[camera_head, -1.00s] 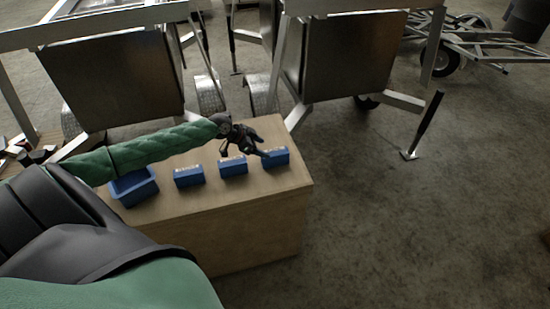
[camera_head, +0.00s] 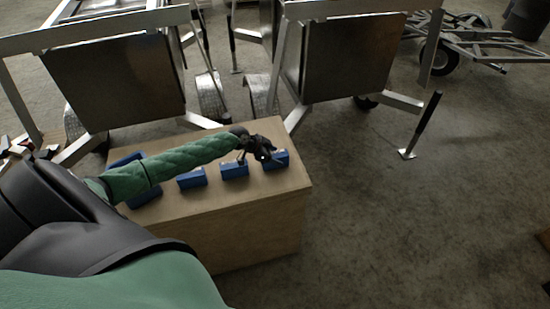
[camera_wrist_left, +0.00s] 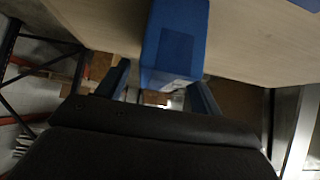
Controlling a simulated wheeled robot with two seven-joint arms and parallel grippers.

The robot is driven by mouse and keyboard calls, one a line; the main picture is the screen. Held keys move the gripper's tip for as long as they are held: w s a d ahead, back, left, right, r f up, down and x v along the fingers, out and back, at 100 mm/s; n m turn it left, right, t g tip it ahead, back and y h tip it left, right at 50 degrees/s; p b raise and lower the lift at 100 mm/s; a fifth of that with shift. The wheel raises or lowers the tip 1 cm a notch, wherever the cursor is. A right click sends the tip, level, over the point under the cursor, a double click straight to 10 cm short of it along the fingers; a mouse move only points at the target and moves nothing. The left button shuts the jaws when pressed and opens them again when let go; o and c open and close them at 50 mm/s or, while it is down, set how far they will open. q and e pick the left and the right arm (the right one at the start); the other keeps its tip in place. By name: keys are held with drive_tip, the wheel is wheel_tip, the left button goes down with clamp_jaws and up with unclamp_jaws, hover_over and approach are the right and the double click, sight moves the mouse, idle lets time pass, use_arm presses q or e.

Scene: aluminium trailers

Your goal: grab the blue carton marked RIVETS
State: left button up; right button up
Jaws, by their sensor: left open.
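Three small blue cartons stand in a row on the wooden table: a left one (camera_head: 192,179), a middle one (camera_head: 234,171) and a right one (camera_head: 281,160). Their labels are too small to read, so I cannot tell which is marked RIVETS. My left gripper (camera_head: 262,155) is at the right carton and hides part of it. In the left wrist view, a blue carton (camera_wrist_left: 176,35) shows ahead of my open left gripper (camera_wrist_left: 162,85), its near end between the two fingers. I cannot tell whether the fingers touch it. My right gripper is out of view.
The wooden table (camera_head: 225,215) has a clear strip in front of the cartons. A blue bin (camera_head: 143,199) at its left is partly hidden behind my left arm. Aluminium trailers (camera_head: 345,55) stand close behind the table. The floor at right is open.

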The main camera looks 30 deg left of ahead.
use_arm(q)
drive_tip(key=shift+w+f, duration=0.1)
drive_tip(key=shift+f, duration=0.15)
drive_tip(key=shift+d, duration=0.1)
drive_tip(key=c, duration=1.2)
drive_tip(key=shift+r, duration=0.1)
